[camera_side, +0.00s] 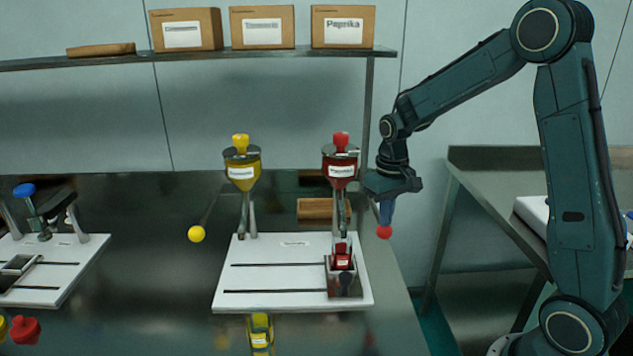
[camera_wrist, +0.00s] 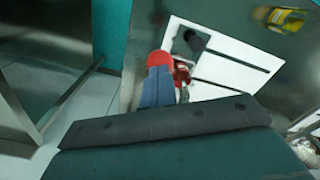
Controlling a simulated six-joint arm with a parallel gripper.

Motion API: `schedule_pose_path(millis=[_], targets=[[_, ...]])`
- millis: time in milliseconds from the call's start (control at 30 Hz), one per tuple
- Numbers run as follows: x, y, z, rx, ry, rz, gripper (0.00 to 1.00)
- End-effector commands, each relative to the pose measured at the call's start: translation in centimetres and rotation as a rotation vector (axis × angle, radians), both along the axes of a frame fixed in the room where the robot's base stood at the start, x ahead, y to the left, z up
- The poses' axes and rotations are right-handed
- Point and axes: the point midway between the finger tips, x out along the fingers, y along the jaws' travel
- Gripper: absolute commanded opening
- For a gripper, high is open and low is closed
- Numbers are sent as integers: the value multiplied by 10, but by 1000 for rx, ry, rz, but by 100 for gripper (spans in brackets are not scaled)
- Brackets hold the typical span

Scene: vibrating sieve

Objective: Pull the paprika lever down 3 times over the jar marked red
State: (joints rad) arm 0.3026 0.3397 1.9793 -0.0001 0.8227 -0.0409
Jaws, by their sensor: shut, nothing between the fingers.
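The paprika dispenser (camera_side: 340,172) is a red funnel with a red cap and a label, on a stand at the right of the white board. Its lever ends in a red ball (camera_side: 384,232), low at the right. My gripper (camera_side: 386,222) points down with its blue fingers shut and empty, right at the ball. In the wrist view the ball (camera_wrist: 157,59) shows just past the closed fingertips (camera_wrist: 157,76); I cannot tell whether they touch. The red jar (camera_side: 342,256) sits in a metal holder (camera_side: 345,284) below the paprika dispenser.
A yellow dispenser (camera_side: 242,172) with a yellow ball lever (camera_side: 196,234) stands to the left. The white board (camera_side: 275,275) has two slots. A yellow jar (camera_side: 260,332) is in front of it. Labelled boxes (camera_side: 343,27) stand on the shelf. Another station (camera_side: 50,265) is at far left.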

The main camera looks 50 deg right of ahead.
Motion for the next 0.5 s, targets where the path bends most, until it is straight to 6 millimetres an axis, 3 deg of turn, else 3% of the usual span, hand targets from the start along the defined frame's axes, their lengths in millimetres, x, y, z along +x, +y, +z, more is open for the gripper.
schedule_pose_path(millis=[500], targets=[[0, 0, -15, 0, 1, 0, 0]])
